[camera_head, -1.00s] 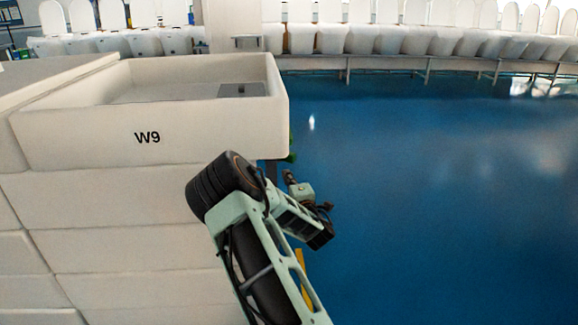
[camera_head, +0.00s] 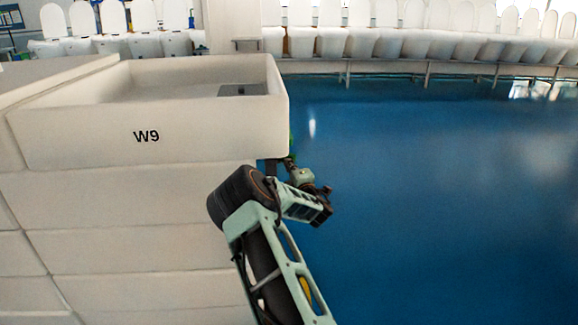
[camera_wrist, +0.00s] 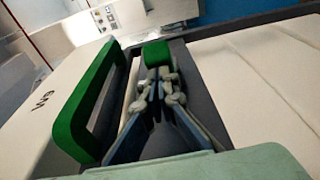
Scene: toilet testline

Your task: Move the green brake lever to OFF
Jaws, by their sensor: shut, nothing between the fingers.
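In the wrist view, a small green block (camera_wrist: 156,53), which looks like the brake lever's end, sits straight ahead of my gripper (camera_wrist: 157,74). The fingers are shut and empty, with their tips close to or touching the block; I cannot tell which. A larger green bar handle (camera_wrist: 97,100) runs along the white side panel to the left of my gripper. In the head view my gripper (camera_head: 289,161) is small beneath the right corner of the white W9 unit. Only a sliver of green shows there, and the lever's position is hidden.
The white W9 basin (camera_head: 150,115) stands on stacked white panels (camera_head: 130,250) at the left. The blue floor (camera_head: 440,190) to the right is clear. A row of white toilets (camera_head: 360,40) stands along the back.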

